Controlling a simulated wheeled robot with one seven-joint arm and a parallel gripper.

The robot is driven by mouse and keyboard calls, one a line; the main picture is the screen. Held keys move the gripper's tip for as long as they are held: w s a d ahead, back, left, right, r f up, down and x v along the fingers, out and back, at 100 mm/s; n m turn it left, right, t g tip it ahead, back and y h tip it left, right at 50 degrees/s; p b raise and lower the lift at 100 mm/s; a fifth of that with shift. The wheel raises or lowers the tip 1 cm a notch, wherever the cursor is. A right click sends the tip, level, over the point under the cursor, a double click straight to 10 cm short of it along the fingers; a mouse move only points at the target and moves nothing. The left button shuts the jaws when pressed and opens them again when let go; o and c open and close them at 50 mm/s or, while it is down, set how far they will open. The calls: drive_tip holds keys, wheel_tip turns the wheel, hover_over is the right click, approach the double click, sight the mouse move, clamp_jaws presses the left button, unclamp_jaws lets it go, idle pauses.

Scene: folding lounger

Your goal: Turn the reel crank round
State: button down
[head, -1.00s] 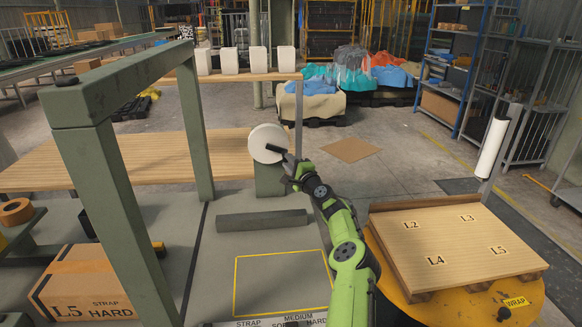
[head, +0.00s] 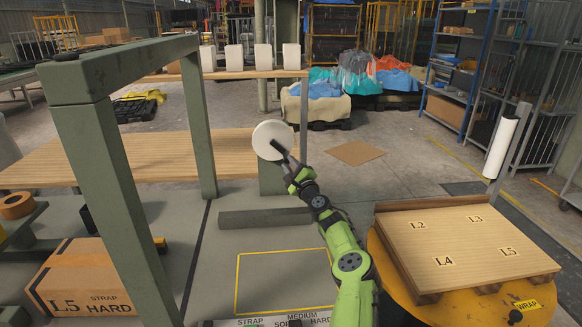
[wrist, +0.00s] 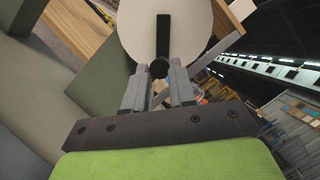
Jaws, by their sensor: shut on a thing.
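The reel is a white disc (head: 268,138) on a green-grey post (head: 271,180) beyond the work surface. Its dark crank arm (wrist: 163,36) runs across the disc's face from near its middle, and the round handle end (wrist: 159,69) sits between my fingertips in the wrist view. My gripper (head: 287,160) is at the lower right of the disc in the head view. In the wrist view my gripper (wrist: 159,74) is shut on the crank handle. The fingers partly hide the handle.
A green frame (head: 120,180) stands at the left, with a cardboard box (head: 85,283) below it. A dark bar (head: 265,218) lies on the grey surface. A wooden pallet board (head: 470,250) on a yellow turntable stands at the right, beside a wrap roll (head: 501,147).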

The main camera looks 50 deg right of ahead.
drive_tip(key=shift+f, duration=0.15)
drive_tip(key=c, duration=0.9)
unclamp_jaws()
drive_tip(key=p+v, duration=0.2)
drive_tip(key=v, duration=1.3)
drive_tip(key=shift+s+a, duration=0.15)
drive_tip(key=shift+s, duration=0.2)
